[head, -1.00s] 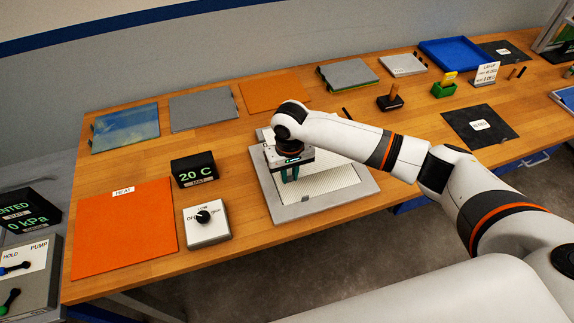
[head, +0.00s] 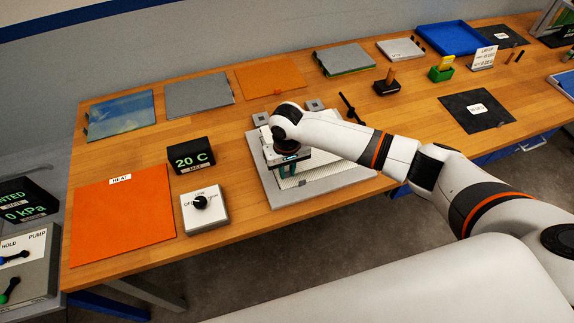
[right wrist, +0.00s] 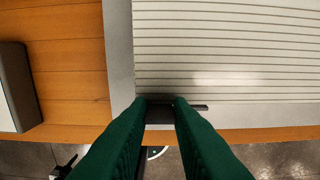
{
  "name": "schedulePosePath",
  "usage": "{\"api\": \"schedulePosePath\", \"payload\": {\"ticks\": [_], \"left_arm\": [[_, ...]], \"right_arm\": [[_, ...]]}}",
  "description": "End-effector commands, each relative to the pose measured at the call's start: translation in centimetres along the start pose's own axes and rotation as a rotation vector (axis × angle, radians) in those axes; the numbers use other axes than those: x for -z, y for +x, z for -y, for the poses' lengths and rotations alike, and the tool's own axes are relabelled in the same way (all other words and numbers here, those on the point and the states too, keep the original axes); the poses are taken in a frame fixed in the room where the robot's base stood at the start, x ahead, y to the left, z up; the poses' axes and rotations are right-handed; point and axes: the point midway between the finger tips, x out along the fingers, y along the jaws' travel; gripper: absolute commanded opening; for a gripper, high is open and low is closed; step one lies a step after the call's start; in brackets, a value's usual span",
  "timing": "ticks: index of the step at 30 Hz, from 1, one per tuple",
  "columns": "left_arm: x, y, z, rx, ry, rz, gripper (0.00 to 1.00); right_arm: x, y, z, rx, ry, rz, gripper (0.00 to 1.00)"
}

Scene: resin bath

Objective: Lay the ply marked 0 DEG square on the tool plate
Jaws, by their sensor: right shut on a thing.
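The grey tool plate (head: 266,183) lies near the table's front edge. A pale ribbed sheet (head: 328,174) covers much of its top and also fills the upper right wrist view (right wrist: 235,50). My right gripper (head: 287,172) is low over the plate's near left part. Its green fingers (right wrist: 160,110) are shut on a small dark piece (right wrist: 160,103) at the sheet's near edge; I cannot tell what it belongs to. A black ply (head: 473,121) with a white label lies flat at the right; another black ply (head: 512,41) lies farther back. Their labels are not legible.
Left of the plate are a dial box (head: 204,211), a 20 C display (head: 191,158) and an orange heat mat (head: 122,220). Folded sheets line the back. Bare wood lies before the black ply.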

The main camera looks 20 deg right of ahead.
Motion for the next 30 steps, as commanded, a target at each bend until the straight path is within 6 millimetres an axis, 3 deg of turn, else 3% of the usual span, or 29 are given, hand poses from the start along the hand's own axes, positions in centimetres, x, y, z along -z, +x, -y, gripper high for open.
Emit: {"api": "schedulePosePath", "payload": {"ticks": [30], "left_arm": [[-0.1,-0.9,-0.1,-0.001,-0.001,-0.001,0.29]], "right_arm": [[0.0,0.0,0.0,0.0,0.0,0.0,0.0]]}}
